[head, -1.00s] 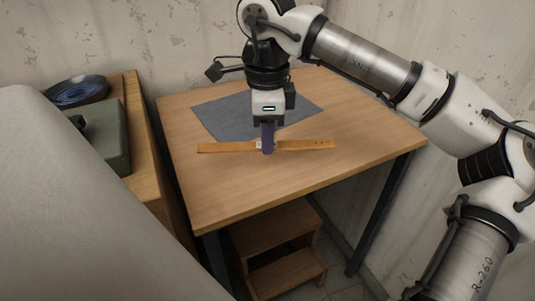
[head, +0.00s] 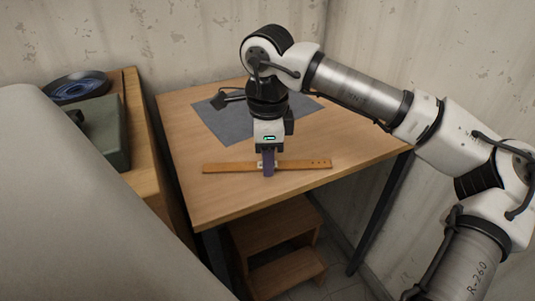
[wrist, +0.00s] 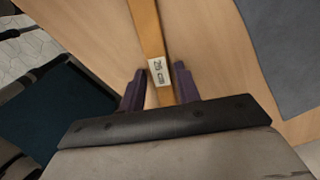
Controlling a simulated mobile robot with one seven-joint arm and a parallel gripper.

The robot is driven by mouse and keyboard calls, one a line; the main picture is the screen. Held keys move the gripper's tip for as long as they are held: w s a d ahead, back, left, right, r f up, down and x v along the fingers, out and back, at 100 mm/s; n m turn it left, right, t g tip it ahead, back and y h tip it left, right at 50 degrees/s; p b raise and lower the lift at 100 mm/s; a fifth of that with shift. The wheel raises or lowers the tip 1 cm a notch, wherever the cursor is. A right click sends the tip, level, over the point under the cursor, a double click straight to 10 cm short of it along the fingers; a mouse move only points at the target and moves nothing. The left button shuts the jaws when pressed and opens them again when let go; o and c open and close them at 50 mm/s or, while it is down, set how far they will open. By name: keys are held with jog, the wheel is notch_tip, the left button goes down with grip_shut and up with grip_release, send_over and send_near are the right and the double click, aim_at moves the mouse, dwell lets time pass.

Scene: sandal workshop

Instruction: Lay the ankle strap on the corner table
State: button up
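The ankle strap (head: 225,168) is a long, narrow orange-brown band with small holes near its right end. It lies flat, left to right, on the front part of the wooden corner table (head: 220,200), appearing to rest on its top. In the wrist view the strap (wrist: 147,25) runs between the fingers, with a pale printed label (wrist: 159,72) at its middle. My gripper (head: 268,165) points straight down over the middle of the strap. Its purple fingers (wrist: 160,80) stand either side of the strap, with what look like narrow gaps, so it seems open around it.
A grey mat (head: 225,120) covers the back of the table. Walls stand behind and to the right. At left, a wooden cabinet (head: 140,130) carries a green case (head: 105,135) and a dark coil (head: 78,87). A wooden step stool (head: 275,235) stands below the table.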

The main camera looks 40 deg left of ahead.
jog(key=shift+o, duration=0.8)
notch_tip(320, 180, up, 12)
jog(key=p, duration=0.1)
jog(key=shift+r+p, duration=0.2)
jog(key=shift+p, duration=0.15)
